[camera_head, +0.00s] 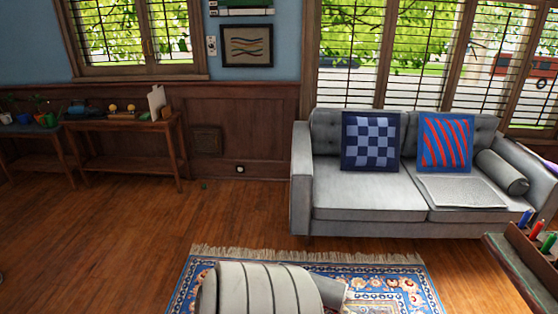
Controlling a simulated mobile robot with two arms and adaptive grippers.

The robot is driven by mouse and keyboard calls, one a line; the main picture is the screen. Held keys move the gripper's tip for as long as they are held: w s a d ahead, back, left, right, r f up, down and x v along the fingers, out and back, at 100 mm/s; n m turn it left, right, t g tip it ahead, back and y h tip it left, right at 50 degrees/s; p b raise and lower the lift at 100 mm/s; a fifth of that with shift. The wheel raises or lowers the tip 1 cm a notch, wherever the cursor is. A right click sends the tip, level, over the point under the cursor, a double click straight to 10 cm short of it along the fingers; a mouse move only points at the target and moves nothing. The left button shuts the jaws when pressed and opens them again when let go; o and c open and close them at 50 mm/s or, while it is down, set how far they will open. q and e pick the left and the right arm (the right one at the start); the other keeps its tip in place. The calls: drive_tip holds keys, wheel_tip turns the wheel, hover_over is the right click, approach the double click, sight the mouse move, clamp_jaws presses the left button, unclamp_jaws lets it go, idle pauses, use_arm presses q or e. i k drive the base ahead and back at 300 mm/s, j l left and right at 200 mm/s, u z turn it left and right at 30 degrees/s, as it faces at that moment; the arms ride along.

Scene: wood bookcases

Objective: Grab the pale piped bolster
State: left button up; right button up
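Neither of my grippers is in view, and nothing is seen touching the bolster.
A blue checkered pillow (370,142) and a red-and-blue striped pillow (445,142) lean on the sofa back. A pale ribbed piece (262,289) stands at the patterned rug (215,262). A wooden tray-like piece (520,262) is at lower right. Wood floor (120,250) is clear at left.

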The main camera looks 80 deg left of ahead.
sight(333, 293)
drive_tip(key=u, duration=2.3)
